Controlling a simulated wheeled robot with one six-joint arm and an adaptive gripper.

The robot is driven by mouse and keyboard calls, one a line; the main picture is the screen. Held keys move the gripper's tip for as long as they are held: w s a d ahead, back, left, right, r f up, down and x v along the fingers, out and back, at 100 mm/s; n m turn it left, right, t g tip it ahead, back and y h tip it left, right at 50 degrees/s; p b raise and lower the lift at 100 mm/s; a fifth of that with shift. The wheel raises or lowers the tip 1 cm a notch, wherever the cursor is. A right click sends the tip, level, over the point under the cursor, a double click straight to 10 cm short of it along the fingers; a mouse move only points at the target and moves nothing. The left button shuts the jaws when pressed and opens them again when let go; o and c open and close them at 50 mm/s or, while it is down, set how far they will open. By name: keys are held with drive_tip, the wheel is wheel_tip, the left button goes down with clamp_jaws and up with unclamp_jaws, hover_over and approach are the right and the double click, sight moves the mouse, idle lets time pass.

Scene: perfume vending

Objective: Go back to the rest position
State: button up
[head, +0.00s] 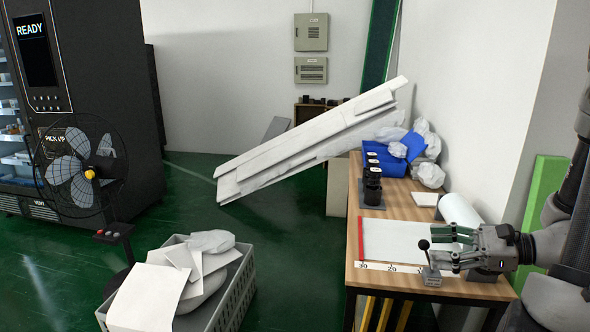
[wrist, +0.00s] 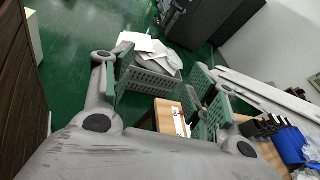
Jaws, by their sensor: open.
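My gripper (head: 447,246) is at the right of the head view, low over the front right part of the wooden table. Its fingers point left and are spread apart. In the wrist view my gripper (wrist: 158,95) shows two green-padded fingers wide apart with nothing held between them. A small lever with a black ball knob (head: 424,245) stands close to the fingertips in the head view. I cannot tell whether they touch.
A grey crate (head: 236,290) of papers, a fan (head: 85,165) and a vending machine stand left. Leaning white panels (head: 300,145) block the middle. Green floor lies clear between.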

drive_tip(key=s+a+r+n+g+h, duration=0.2)
drive_tip(key=s+n+g+h, duration=0.15)
drive_tip(key=s+n, duration=0.2)
drive_tip(key=s+a+r+n+g+h, duration=0.2)
drive_tip(key=s+n+g, duration=0.2)
drive_tip(key=n, duration=0.2)
drive_tip(key=s+d+r+n+t+h, duration=0.2)
drive_tip(key=d+r+n+t+h, duration=0.2)
drive_tip(key=r+n+h, duration=0.3)
wheel_tip(320, 180, up, 2)
drive_tip(key=d+n, duration=0.1)
drive_tip(key=n, duration=0.1)
drive_tip(key=shift+d+r+n, duration=0.15)
drive_tip(key=shift+d+n, duration=0.2)
drive_tip(key=shift+h, duration=0.25)
